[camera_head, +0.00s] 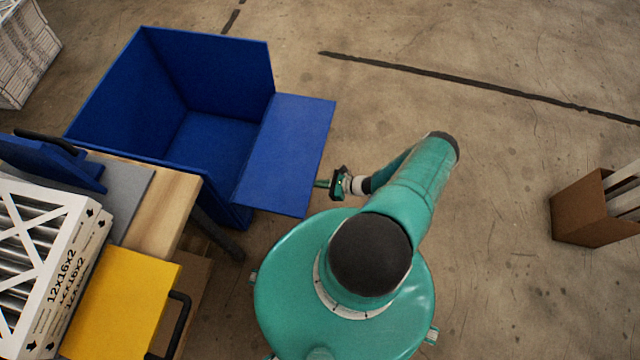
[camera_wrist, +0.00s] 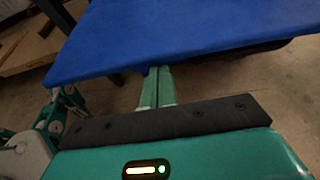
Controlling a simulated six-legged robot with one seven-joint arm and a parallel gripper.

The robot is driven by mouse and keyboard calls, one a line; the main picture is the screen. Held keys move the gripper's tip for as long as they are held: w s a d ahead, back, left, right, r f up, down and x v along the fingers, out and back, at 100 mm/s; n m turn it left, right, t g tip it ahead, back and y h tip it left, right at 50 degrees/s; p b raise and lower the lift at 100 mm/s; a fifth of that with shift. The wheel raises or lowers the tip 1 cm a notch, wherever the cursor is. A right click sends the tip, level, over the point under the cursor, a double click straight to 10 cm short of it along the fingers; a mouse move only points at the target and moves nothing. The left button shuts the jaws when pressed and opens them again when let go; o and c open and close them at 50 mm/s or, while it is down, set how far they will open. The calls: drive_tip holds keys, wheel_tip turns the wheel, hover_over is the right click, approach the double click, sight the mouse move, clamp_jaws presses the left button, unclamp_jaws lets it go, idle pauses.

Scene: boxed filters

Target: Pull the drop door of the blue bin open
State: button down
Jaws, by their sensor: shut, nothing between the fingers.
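The blue bin (camera_head: 141,84) stands at the left of the head view, empty as far as I can see inside. Its blue drop door (camera_head: 287,150) is folded outward from the bin's right side and lies roughly flat, leaving that side open. The door also fills the upper part of the wrist view (camera_wrist: 180,35). My gripper (camera_head: 321,183) is just beyond the door's outer edge, pointing at it. In the wrist view its fingers (camera_wrist: 158,72) are shut together and empty, with the tips at the door's edge. I cannot tell whether they touch it.
A wooden-topped bench (camera_head: 170,207) adjoins the bin, with boxed filters (camera_head: 45,265) and a yellow box (camera_head: 120,303). A cardboard box (camera_head: 580,207) stands at the far right. The floor (camera_head: 480,150) between is clear.

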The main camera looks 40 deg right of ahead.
drive_tip(key=shift+r, duration=0.1)
wheel_tip(320, 180, up, 9)
drive_tip(key=w+a+g+h, duration=0.1)
drive_tip(key=shift+w+g, duration=0.15)
drive_tip(key=shift+g, duration=0.25)
drive_tip(key=s+d+r, duration=0.2)
drive_tip(key=s+d, duration=0.3)
drive_tip(key=s, duration=0.2)
drive_tip(key=shift+s+d+r, duration=0.15)
drive_tip(key=shift+d+r, duration=0.1)
drive_tip(key=shift+r, duration=0.05)
idle(0.5)
